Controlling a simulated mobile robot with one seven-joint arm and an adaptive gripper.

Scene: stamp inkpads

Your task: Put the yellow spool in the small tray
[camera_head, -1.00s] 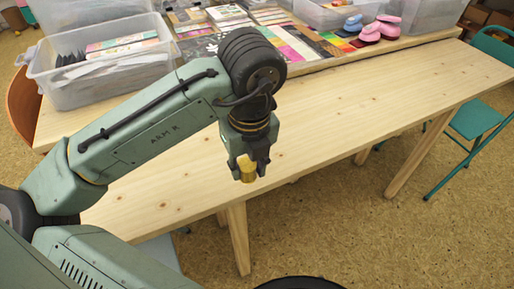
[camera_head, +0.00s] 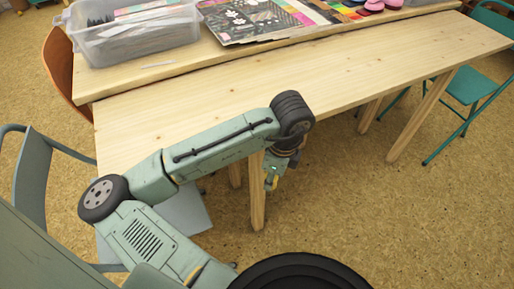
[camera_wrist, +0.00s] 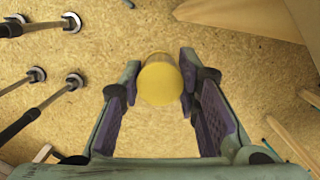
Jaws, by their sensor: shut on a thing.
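The yellow spool (camera_wrist: 160,82) sits between the two fingers of my gripper (camera_wrist: 158,85) in the wrist view, its round end facing the camera. My gripper is shut on it. The wrist view shows cork floor below the spool. I cannot make out a small tray in either view.
The wooden table (camera_head: 330,85) has a wide bare top. A clear plastic bin (camera_head: 135,35) and patterned paper sheets (camera_head: 265,18) lie on its far side. A teal chair (camera_head: 470,90) stands at right, a grey chair (camera_head: 35,165) at left.

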